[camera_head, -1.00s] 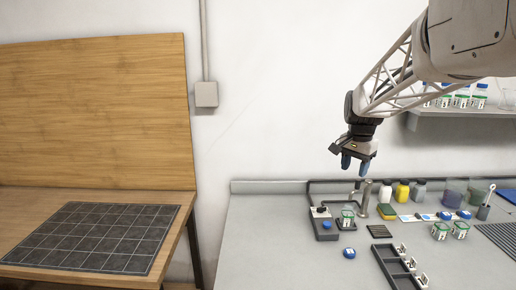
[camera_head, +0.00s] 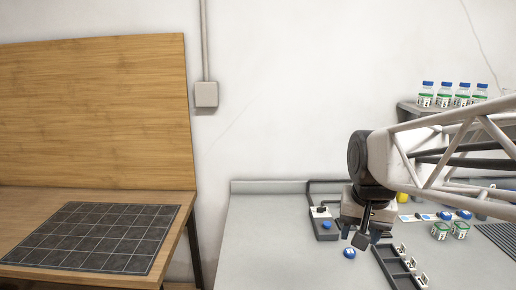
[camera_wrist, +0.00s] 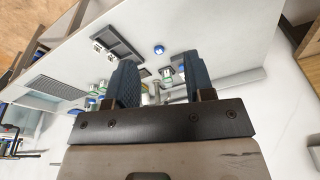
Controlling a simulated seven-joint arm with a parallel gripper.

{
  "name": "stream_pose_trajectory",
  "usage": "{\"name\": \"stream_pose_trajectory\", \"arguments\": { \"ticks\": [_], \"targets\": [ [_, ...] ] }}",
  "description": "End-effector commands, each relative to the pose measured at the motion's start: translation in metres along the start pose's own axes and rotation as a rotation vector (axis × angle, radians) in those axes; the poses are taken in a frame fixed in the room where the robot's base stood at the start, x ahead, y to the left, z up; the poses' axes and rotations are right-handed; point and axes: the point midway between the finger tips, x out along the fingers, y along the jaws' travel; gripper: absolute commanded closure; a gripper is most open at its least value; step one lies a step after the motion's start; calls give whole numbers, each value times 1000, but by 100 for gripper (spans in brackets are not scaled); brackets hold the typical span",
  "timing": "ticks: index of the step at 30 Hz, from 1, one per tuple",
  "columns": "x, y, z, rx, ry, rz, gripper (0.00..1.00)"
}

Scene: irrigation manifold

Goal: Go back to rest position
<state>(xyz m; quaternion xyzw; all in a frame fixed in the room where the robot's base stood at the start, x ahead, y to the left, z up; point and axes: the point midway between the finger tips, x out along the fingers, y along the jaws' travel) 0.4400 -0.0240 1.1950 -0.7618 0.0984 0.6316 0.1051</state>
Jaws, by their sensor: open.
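My gripper (camera_head: 360,238) hangs over the grey bench in the head view, in front of the small dark station at its back. Its two blue-grey fingers also show in the wrist view (camera_wrist: 160,85), spread apart with nothing held between them. My arm reaches in from the right edge and hides part of the bench's back row. A blue cap (camera_head: 349,253) lies on the bench just below the fingers in the head view.
A dark rack (camera_head: 392,268) with white-labelled pieces is right of my gripper. Green-labelled jars (camera_head: 440,231) stand farther right. Capped bottles (camera_head: 443,95) stand on a wall shelf behind my arm. A wooden table with a dark gridded mat (camera_head: 95,237) is at left. The bench's left part is clear.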

Motion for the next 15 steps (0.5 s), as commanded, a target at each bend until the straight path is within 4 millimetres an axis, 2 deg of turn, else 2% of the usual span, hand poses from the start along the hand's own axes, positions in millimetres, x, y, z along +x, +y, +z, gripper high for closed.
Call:
{"name": "stream_pose_trajectory", "arguments": {
  "ticks": [1,9,15],
  "targets": [
    [1,1,15,-24,5,-2,52],
    [17,10,86,-166,30,-10,52],
    [28,15,121,-240,43,-13,52]
  ]
}}
